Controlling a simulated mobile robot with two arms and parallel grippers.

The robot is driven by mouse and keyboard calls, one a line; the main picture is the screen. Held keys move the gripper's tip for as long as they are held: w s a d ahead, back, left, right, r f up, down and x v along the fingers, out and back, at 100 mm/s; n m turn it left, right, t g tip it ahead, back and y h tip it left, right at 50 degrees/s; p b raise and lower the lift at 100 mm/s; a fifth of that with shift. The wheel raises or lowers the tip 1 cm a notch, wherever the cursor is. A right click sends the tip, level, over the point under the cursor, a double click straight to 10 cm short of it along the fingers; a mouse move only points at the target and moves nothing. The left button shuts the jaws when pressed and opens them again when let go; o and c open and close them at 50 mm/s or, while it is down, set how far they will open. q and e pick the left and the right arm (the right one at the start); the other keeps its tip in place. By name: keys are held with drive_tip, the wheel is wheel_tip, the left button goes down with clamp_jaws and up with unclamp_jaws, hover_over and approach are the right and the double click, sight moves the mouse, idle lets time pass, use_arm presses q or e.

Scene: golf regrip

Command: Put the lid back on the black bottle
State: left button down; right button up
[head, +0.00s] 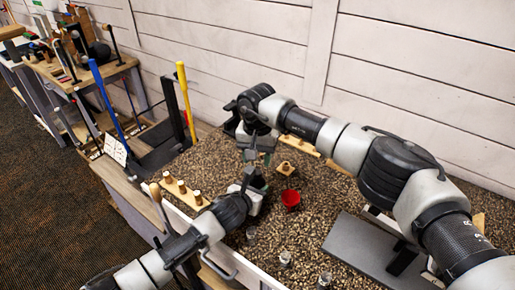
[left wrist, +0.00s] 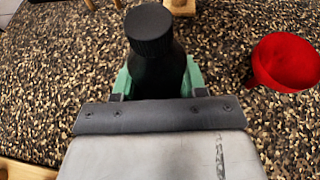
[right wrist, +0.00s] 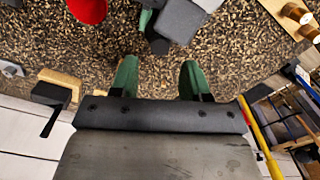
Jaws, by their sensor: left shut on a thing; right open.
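The black bottle (left wrist: 158,75) stands upright between the green fingers of my left gripper (left wrist: 157,85), which is shut on its body. A black ribbed lid (left wrist: 149,28) sits on top of the bottle's neck; I cannot tell how tight it is. In the head view my left gripper (head: 254,186) is low over the speckled bench top, and the bottle is mostly hidden there. My right gripper (head: 256,152) is just beyond and above it. In the right wrist view the right gripper's green fingers (right wrist: 158,75) are apart with nothing between them.
A red funnel (head: 290,201) stands right of the left gripper, with a small wooden block (head: 286,168) behind it. A wooden rack with corks (head: 181,191) lies left. Small glass jars (head: 285,259) are in front, and a grey slab (head: 368,252) is at the right.

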drive_tip(key=shift+f, duration=2.6)
drive_tip(key=shift+c, duration=0.4)
clamp_jaws()
drive_tip(key=m, duration=0.6)
drive_tip(key=shift+m, duration=0.3)
drive_tip(key=shift+o, duration=0.8)
unclamp_jaws()
drive_tip(key=shift+r, duration=0.1)
drive_tip(key=shift+r, duration=2.15)
